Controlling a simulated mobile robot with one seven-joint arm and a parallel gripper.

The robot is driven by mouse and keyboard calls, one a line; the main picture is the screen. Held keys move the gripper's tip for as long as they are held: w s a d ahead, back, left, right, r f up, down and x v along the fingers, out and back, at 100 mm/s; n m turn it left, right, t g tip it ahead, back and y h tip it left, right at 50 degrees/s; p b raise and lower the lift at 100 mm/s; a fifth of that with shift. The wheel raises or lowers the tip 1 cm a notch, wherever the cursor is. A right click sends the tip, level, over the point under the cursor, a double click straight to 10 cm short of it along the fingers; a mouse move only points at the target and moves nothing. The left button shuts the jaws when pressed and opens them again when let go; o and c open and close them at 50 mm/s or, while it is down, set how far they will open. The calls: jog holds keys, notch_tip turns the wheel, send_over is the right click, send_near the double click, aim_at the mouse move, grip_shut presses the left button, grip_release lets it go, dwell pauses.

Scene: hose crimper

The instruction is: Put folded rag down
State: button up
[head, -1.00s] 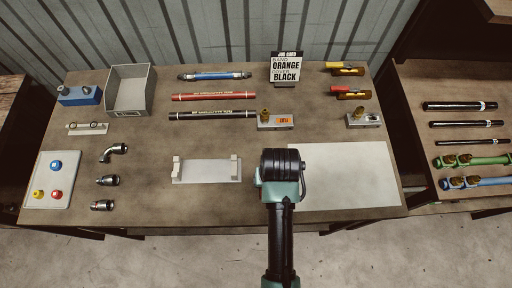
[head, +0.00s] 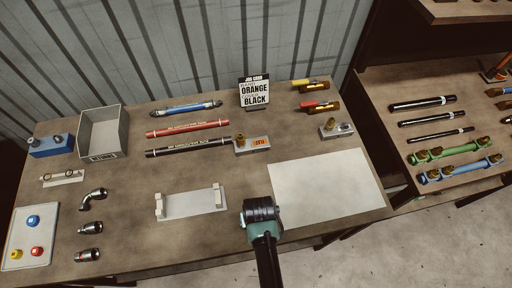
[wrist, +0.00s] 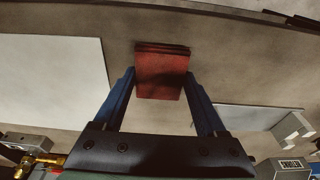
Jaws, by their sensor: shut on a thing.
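The folded rag (wrist: 163,75) is dark red and layered. In the wrist view it sits between the tips of the two blue fingers of my gripper (wrist: 161,82), which is shut on it. In the head view my gripper (head: 262,212) is over the front part of the workbench (head: 130,190), between the white cradle and the pale mat. The rag and the fingers are hidden there behind my wrist. I cannot tell whether the rag touches the bench top.
The white cradle (head: 193,204) is left of my gripper, and the pale mat (head: 325,187) is right of it. Hoses, a job card (head: 254,92) and a grey bin (head: 103,133) stand farther back. Fittings and a button panel (head: 30,237) are at left. A side bench (head: 440,95) holds several tubes.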

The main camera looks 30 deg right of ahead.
jog(key=shift+f, duration=0.15)
jog(key=o, duration=1.1)
jog(key=shift+o, duration=0.2)
notch_tip(320, 180, up, 12)
jog(key=s, duration=0.1)
jog(key=shift+s+a, duration=0.25)
jog(key=shift+s, duration=0.15)
